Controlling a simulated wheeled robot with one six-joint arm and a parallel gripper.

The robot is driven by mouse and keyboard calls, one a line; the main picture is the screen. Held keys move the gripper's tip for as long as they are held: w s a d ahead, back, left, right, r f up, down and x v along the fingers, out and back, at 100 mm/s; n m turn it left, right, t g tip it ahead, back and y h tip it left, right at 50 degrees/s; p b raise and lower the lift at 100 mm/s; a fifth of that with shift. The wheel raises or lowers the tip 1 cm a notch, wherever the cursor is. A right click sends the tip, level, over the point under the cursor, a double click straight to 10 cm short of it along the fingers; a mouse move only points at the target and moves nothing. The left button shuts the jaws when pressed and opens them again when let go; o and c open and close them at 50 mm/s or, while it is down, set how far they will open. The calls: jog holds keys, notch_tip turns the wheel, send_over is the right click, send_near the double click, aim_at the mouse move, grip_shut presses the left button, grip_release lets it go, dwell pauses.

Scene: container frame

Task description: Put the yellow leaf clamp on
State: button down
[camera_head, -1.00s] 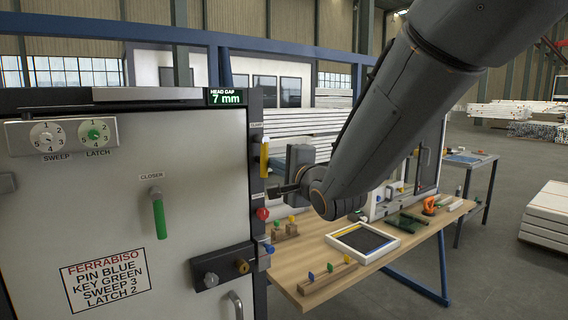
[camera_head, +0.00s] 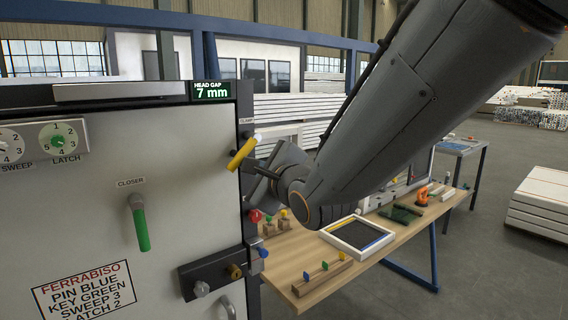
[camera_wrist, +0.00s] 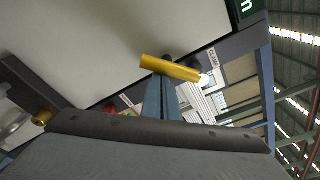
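The yellow leaf clamp (camera_head: 242,154) is a yellow bar handle with a pale tip, on the right edge of the door, beside the CLAMP label. It is tilted, upper end to the right and lower end to the left. In the wrist view the yellow handle (camera_wrist: 170,68) lies across the tips of my fingers. My gripper (camera_wrist: 161,82) has its two fingers together, with their tips against or just under the handle. I see no handle between them. In the head view my gripper (camera_head: 260,171) comes from the right, its fingertips close to the handle.
Red (camera_head: 255,216) and blue (camera_head: 263,253) knobs sit below the clamp. A wooden table (camera_head: 310,268) with a framed tray (camera_head: 336,228) and pegs stands to the right.

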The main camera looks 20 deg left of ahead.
jog(key=shift+s+a+r+b, duration=0.55)
jog(key=shift+s+r+b, duration=0.1)
jog(key=shift+s+r, duration=0.2)
jog(key=shift+s+a+r+b, duration=0.2)
jog(key=shift+s+r+b, duration=0.15)
jog(key=shift+r+b, duration=0.35)
jog(key=shift+r, duration=0.1)
jog(key=shift+a+r, duration=0.1)
jog(key=shift+r, duration=0.45)
jog(key=shift+a+f+b, duration=0.1)
jog(key=shift+f+b, duration=0.55)
jog(key=shift+b, duration=0.1)
jog(key=b, duration=0.5)
send_near(238, 153)
jog(key=f, duration=0.1)
jog(key=s+d+f, duration=0.1)
jog(key=shift+d+f, duration=0.15)
jog(key=shift+f, duration=0.2)
